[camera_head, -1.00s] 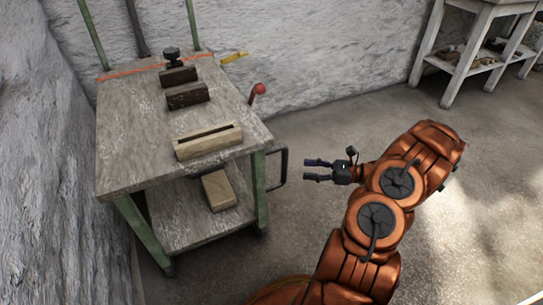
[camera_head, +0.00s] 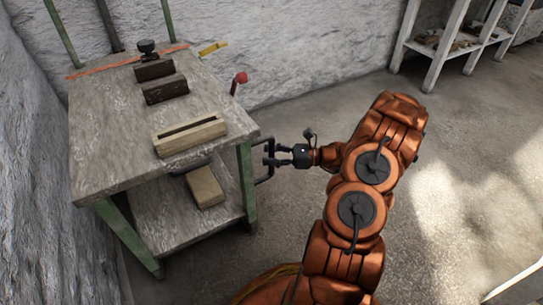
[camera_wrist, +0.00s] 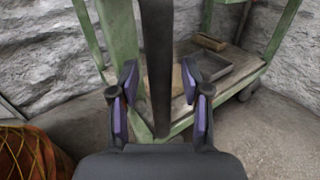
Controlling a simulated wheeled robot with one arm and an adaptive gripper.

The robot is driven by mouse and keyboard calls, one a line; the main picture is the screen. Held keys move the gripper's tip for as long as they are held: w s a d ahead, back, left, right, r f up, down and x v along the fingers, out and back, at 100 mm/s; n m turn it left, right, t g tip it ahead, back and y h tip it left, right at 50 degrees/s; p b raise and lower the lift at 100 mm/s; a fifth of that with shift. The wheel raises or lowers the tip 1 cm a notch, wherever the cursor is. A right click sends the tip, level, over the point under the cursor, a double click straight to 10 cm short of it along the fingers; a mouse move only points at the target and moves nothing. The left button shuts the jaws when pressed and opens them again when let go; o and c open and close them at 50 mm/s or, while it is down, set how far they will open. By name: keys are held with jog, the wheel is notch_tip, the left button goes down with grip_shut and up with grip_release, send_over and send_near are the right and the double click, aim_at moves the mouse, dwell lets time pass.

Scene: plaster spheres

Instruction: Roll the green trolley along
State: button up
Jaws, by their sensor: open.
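The green trolley (camera_head: 112,122) stands at the left, with green legs, a worn grey top and a lower shelf. Its dark looped handle (camera_head: 270,172) is on the right side. My gripper (camera_head: 269,155) is open at this handle and points left. In the wrist view the dark handle bar (camera_wrist: 157,60) runs upright between the two spread fingers, with gaps on both sides. The trolley's green frame (camera_wrist: 122,32) and shelf lie behind it.
Wooden blocks and a dark clamp-like tool lie on the trolley top. Another block (camera_head: 205,187) is on its shelf. Rough grey walls (camera_head: 290,50) stand behind and at left. A white shelf unit (camera_head: 436,68) is at the back right. Floor (camera_head: 460,150) at right is clear.

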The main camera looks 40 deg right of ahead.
jog(key=shift+c, duration=0.2)
grip_shut()
dwell(0.5)
